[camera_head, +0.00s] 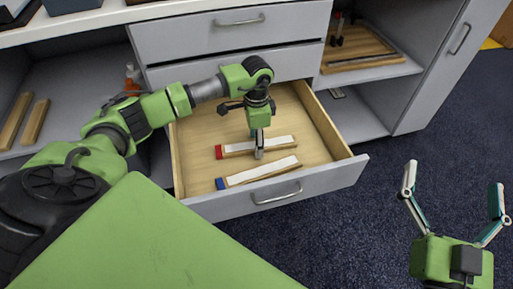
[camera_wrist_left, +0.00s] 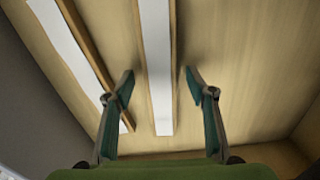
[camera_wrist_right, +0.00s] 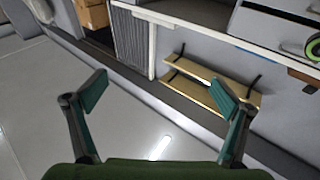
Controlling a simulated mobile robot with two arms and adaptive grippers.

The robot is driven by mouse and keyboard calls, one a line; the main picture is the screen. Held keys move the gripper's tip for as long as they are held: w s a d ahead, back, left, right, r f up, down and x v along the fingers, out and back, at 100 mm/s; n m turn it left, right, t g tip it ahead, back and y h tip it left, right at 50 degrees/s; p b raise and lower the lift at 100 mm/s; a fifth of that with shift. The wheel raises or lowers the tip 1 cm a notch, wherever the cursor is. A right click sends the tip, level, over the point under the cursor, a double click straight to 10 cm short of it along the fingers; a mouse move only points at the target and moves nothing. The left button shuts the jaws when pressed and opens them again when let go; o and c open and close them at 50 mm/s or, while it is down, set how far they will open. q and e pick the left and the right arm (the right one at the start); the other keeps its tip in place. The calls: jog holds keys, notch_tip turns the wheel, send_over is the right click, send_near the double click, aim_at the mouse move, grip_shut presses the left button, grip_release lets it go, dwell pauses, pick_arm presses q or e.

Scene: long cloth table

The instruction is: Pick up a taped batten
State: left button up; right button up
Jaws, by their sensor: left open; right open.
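Two wooden battens with white tops lie in an open drawer (camera_head: 330,180). One has a red end (camera_head: 236,150); the one nearer the drawer front has a blue end (camera_head: 240,178). My left gripper (camera_head: 259,153) points down over the red-ended batten. In the left wrist view, its open fingers (camera_wrist_left: 159,82) stand either side of a white-topped batten (camera_wrist_left: 157,45), with gaps on both sides. The other batten (camera_wrist_left: 70,45) lies left, partly behind the left finger. My right gripper (camera_head: 452,200) is open and empty over the dark floor, away from the drawer.
Two bare wooden pieces (camera_head: 36,122) lie on the left shelf. A wooden board (camera_head: 360,45) lies in the upper right compartment. The right wrist view shows wooden strips with black bands (camera_wrist_right: 188,68) beyond the right gripper.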

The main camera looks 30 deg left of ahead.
pick_arm(q)
jog(key=shift+f, duration=0.25)
jog(key=c, duration=1.3)
jog(key=shift+r, duration=0.2)
